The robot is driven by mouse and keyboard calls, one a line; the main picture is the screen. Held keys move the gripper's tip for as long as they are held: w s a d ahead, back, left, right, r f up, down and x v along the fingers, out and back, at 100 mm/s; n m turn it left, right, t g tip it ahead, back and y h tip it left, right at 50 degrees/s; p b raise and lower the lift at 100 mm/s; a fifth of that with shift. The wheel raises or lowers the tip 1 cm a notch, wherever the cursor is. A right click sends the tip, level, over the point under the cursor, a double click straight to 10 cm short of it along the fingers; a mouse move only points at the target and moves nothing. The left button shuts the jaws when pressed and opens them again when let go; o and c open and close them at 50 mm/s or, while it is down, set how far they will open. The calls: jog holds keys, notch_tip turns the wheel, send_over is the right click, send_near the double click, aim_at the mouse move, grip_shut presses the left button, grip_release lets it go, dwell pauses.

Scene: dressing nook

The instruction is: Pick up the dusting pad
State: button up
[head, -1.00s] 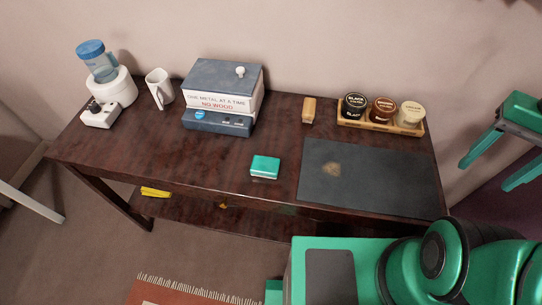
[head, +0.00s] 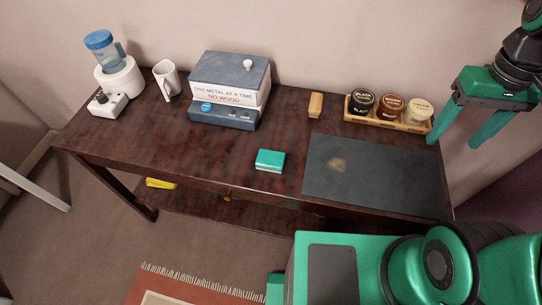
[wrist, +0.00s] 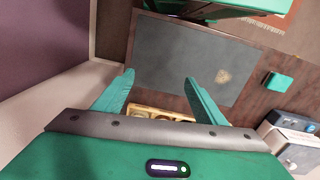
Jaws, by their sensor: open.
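A small teal block with a pale lower edge, which looks like the dusting pad (head: 270,160), lies flat on the dark wooden table (head: 190,150), left of the dark mat. It also shows at the right of the wrist view (wrist: 279,81). My gripper (head: 457,142) is open and empty, raised at the table's right end near the tins, well to the right of the pad. In the wrist view its two teal fingers (wrist: 159,77) are spread apart, with the mat beyond them.
A dark mat (head: 375,180) with a tan patch covers the table's right part. Behind it are a tray of tins (head: 388,122) and a tan block (head: 315,105). Table around the pad is clear.

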jog(key=w+a+f+n, duration=0.1)
jog(key=w+a+n, duration=0.5)
jog(key=a, duration=0.5)
jog(key=n, duration=1.1)
send_near(275, 158)
notch_tip(275, 158, down, 2)
jog(key=shift+a+f, duration=0.1)
jog(key=shift+d+f, duration=0.15)
jog(key=shift+f, duration=1.45)
jog(key=shift+d+f, duration=0.1)
jog(key=shift+f, duration=1.5)
jog(key=c, duration=1.3)
jog(key=shift+o, duration=0.2)
